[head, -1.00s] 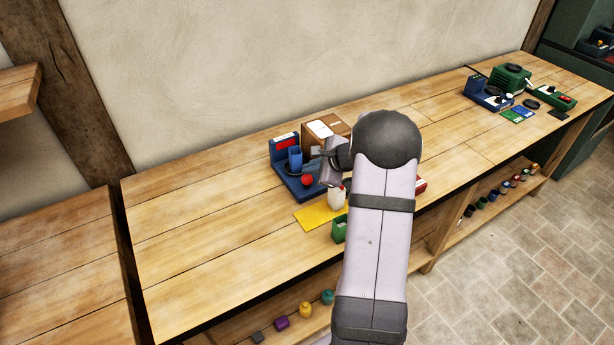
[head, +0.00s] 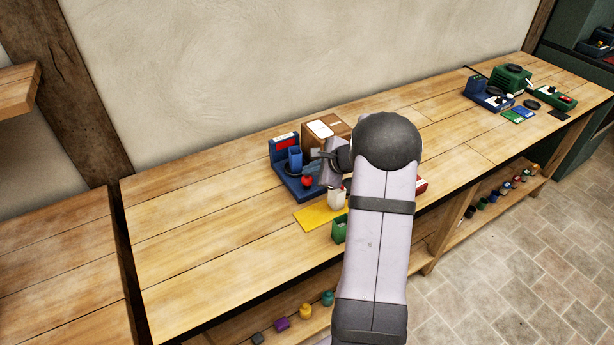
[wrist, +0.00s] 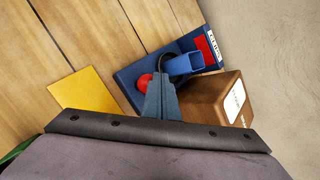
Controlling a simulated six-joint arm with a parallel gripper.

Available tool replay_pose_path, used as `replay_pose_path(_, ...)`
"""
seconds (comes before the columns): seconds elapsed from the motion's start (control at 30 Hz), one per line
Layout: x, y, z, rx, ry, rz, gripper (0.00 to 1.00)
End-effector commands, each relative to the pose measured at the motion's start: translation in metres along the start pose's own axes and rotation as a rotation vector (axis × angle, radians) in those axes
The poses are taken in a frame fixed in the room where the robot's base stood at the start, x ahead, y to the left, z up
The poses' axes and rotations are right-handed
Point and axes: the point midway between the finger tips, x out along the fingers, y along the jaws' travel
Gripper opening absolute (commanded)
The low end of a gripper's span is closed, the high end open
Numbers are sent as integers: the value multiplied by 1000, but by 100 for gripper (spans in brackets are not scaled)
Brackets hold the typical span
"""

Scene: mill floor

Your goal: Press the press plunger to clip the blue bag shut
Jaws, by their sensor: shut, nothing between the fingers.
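The blue press unit (head: 285,180) stands on the bench, with a red-labelled upright at its back. A red round knob, which looks like the press plunger (head: 307,181), sits at its front; it also shows in the wrist view (wrist: 144,80). The blue bag (head: 295,157) stands upright on the unit near a dark ring and is clearer in the wrist view (wrist: 185,64). My gripper (head: 312,165) is shut and empty, over the unit near the red knob. Its blue-grey fingers (wrist: 160,82) overlap the unit in the wrist view; contact with the knob cannot be told.
A brown box (head: 312,142) with a white label stands beside the unit. A yellow sheet (head: 316,219), a white cup (head: 336,200) and a green container (head: 340,230) are in front. The bench's left part is clear. Other devices (head: 488,95) stand far right.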

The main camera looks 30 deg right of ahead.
Motion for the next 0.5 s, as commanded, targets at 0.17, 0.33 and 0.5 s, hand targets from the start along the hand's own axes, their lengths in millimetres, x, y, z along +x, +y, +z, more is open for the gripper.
replay_pose_path(0.17, 2, 2, -2, 0, 1, 1, 0)
replay_pose_path(0.33, 3, 3, -2, 0, 1, 1, 0)
replay_pose_path(0.5, 4, 4, -4, 0, 1, 1, 0)
